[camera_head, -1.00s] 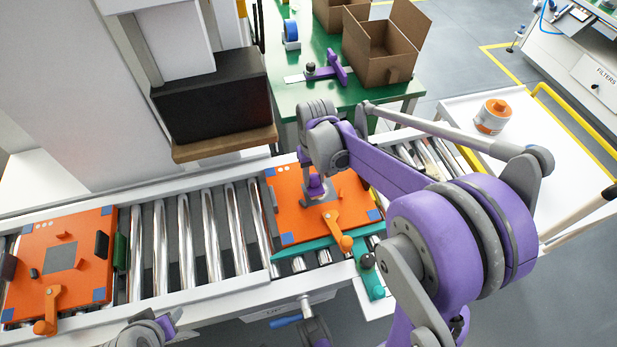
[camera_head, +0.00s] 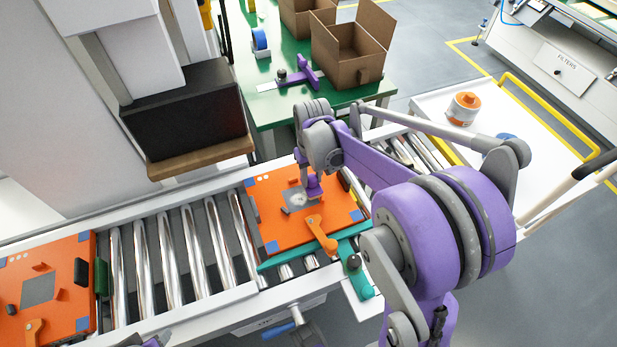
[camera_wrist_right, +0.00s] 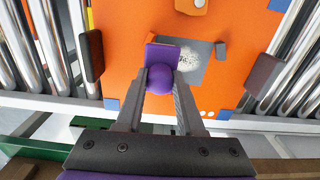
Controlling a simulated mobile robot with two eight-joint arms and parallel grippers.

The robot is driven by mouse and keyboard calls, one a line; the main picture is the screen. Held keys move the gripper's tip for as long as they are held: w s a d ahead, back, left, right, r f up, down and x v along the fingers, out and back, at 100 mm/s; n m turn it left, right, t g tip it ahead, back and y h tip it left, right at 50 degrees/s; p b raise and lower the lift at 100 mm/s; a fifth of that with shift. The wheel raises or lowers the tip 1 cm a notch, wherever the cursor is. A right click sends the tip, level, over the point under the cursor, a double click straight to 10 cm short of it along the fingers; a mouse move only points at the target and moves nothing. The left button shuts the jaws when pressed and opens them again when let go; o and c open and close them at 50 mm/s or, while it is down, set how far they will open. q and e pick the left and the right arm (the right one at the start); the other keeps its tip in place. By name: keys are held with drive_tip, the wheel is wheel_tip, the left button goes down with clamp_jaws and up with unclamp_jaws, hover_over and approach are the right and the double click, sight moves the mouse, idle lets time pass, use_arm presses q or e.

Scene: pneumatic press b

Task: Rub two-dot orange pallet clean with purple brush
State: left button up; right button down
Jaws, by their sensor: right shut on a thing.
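The orange pallet (camera_head: 275,232) with small white dots at its far left corner lies on the roller conveyor under my right arm. Its grey centre pad carries a whitish smudge (camera_wrist_right: 207,62). My right gripper (camera_wrist_right: 162,88) is shut on the purple brush (camera_wrist_right: 160,54), which also shows in the head view (camera_head: 314,187). The brush is over the pad, beside the smudge; I cannot tell if it touches. A second orange pallet (camera_head: 60,262), also with white dots, lies at the left.
A teal bar (camera_head: 318,247) lies along the near side of the right pallet. A black press block (camera_head: 185,110) hangs behind the conveyor. A green table (camera_head: 275,108) with cardboard boxes stands behind. A white cart (camera_head: 440,110) holds an orange-and-white container (camera_head: 463,108).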

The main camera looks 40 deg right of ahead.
hover_over(289, 202)
drive_tip(key=shift+w+d+f, duration=0.1)
drive_tip(key=shift+d+f, duration=0.2)
drive_tip(key=shift+a, duration=0.2)
idle(0.3)
drive_tip(key=shift+a, duration=0.1)
wheel_tip(289, 202, up, 6)
drive_tip(key=p, duration=0.3)
drive_tip(key=shift+p, duration=0.35)
